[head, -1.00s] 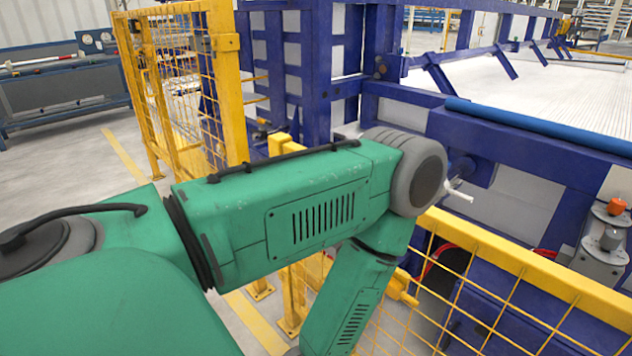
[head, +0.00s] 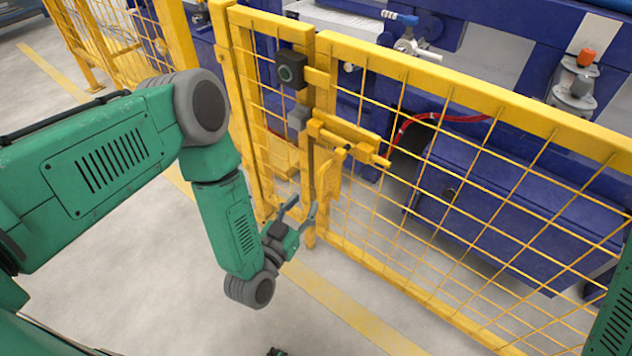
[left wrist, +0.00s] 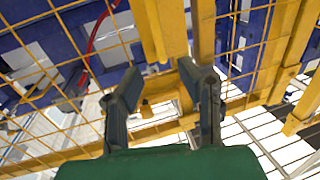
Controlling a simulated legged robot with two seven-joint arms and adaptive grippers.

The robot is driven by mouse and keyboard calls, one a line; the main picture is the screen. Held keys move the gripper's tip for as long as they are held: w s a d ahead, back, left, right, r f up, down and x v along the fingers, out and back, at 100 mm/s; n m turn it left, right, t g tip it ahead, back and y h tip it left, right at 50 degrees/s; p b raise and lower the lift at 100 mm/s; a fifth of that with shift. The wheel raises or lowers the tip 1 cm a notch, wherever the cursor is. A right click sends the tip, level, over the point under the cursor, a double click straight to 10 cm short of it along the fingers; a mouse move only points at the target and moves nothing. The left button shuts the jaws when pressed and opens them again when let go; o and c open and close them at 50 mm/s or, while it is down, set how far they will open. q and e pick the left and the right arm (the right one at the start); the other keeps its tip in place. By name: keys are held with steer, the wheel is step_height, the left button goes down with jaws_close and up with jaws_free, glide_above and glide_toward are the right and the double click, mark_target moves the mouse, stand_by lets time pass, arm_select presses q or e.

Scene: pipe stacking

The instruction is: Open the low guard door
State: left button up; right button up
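The low guard door (head: 455,88) is a yellow-framed mesh panel across the right of the head view. It looks shut, its left upright close beside a narrow fixed mesh panel (head: 262,22). A yellow sliding-bolt latch (head: 345,136) sits at that upright, with a yellow plate (head: 328,178) below it. My left gripper (head: 297,210) is open and empty, low in front of the upright and below the latch. In the left wrist view, my left gripper's fingers (left wrist: 160,78) are spread, with yellow bars beyond them.
Blue machinery (head: 500,190), a red hose (head: 430,117) and a post with an orange top (head: 587,58) stand behind the mesh. The floor (head: 150,240) on the near side is clear.

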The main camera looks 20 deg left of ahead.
mark_target(318, 181)
arm_select(q)
steer(key=w, duration=0.3)
steer(key=w+b, duration=0.1)
steer(key=w, duration=0.2)
steer(key=w+d+b, duration=0.1)
steer(key=w, duration=0.2)
steer(key=shift+d, duration=0.1)
jaws_close()
